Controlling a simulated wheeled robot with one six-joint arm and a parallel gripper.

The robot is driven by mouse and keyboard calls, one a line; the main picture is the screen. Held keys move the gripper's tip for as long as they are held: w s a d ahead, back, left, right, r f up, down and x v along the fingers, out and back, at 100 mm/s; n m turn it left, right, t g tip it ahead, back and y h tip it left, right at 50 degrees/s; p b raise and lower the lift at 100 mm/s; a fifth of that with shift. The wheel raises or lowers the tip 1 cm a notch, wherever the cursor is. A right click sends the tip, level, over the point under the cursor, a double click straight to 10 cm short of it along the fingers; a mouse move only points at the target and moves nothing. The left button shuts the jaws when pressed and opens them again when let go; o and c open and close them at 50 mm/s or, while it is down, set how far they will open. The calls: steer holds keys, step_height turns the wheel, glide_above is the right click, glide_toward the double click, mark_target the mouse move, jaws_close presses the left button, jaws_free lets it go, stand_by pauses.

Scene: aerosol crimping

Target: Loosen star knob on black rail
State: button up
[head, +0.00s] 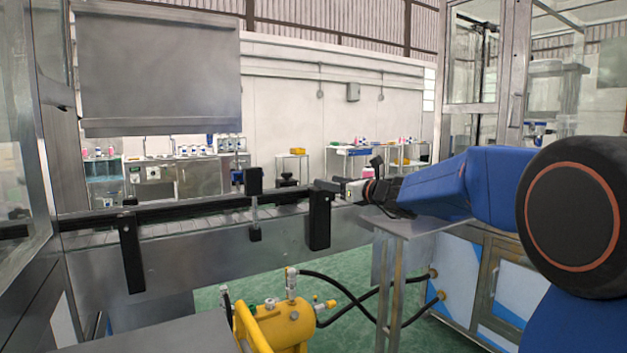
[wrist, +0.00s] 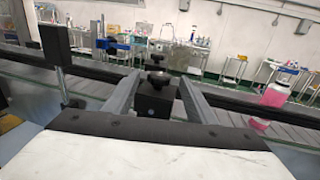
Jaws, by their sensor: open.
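In the wrist view, a black star knob (wrist: 157,78) sits on top of a black clamp block (wrist: 155,102). My gripper (wrist: 159,82) is open, with one grey finger on each side of the knob. Gaps show between both fingers and the knob, and I cannot tell how far above or in front of it they are. In the head view, my gripper (head: 328,185) is at the right part of the black rail (head: 216,204), over a hanging black bracket (head: 319,222). I cannot make out the knob there.
A second dark knob (wrist: 155,58) stands behind the first. A black post (head: 254,182) rises from the rail to the left. A pink bottle (wrist: 275,95) stands on the conveyor at right. A yellow tank (head: 280,325) with black hoses is below.

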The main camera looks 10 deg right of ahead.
steer(key=x, duration=0.8)
steer(key=shift+w, duration=0.15)
steer(key=shift+a, duration=0.1)
steer(key=c, duration=1)
